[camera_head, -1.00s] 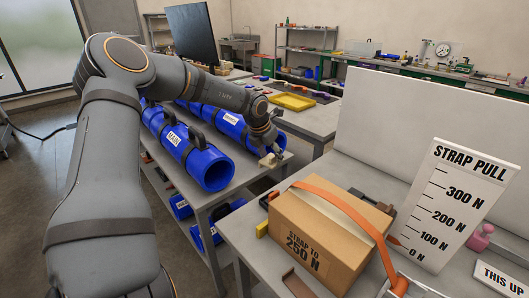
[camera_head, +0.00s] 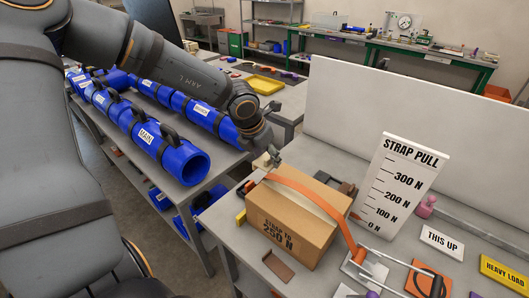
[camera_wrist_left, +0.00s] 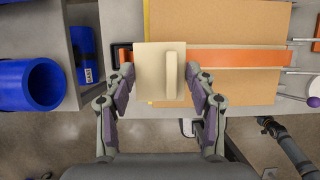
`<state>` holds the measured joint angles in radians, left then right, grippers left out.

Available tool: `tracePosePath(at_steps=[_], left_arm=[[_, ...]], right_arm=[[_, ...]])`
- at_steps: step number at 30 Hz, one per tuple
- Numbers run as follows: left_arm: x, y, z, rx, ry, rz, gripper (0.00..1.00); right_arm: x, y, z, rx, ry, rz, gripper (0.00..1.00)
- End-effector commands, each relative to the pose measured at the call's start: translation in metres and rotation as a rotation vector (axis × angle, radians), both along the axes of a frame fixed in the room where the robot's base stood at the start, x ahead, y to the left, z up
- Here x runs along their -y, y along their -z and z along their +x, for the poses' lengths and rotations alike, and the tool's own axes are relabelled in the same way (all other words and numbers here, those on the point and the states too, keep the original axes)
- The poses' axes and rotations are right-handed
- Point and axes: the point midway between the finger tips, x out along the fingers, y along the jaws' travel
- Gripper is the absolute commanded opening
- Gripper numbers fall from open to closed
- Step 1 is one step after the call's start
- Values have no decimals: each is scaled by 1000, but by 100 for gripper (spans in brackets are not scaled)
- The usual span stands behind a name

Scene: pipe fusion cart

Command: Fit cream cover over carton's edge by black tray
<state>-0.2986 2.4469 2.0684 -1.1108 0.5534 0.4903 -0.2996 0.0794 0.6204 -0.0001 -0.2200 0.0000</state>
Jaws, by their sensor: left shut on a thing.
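The cream cover (camera_head: 262,161) is held by my left gripper (camera_head: 272,155), by the carton's back-left edge. In the left wrist view the cover (camera_wrist_left: 150,75) is a flat cream plate with a raised rib, between the two fingers of my left gripper (camera_wrist_left: 161,82). It overlaps the carton's (camera_wrist_left: 220,25) left edge and part of the orange strap (camera_wrist_left: 240,58); contact cannot be told. The carton (camera_head: 285,238) stands on the grey table. The black tray (camera_wrist_left: 121,53) shows partly, left of the cover. A dark arm end, seemingly my right gripper (camera_wrist_left: 268,123), shows small at lower right.
Blue pipes (camera_head: 170,155) lie on a cart left of the table. A brown corner piece (camera_head: 278,266) and a yellow piece (camera_head: 240,217) lie near the carton. The strap pull board (camera_head: 405,185) stands to the right. A metal strap device (camera_head: 365,268) is at front right.

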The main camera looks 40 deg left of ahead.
Motion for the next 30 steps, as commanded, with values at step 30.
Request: tracePosePath(at_steps=[30], left_arm=[[0, 79, 1, 2, 0, 0, 29]], right_arm=[[0, 67, -1, -1, 0, 0, 40]])
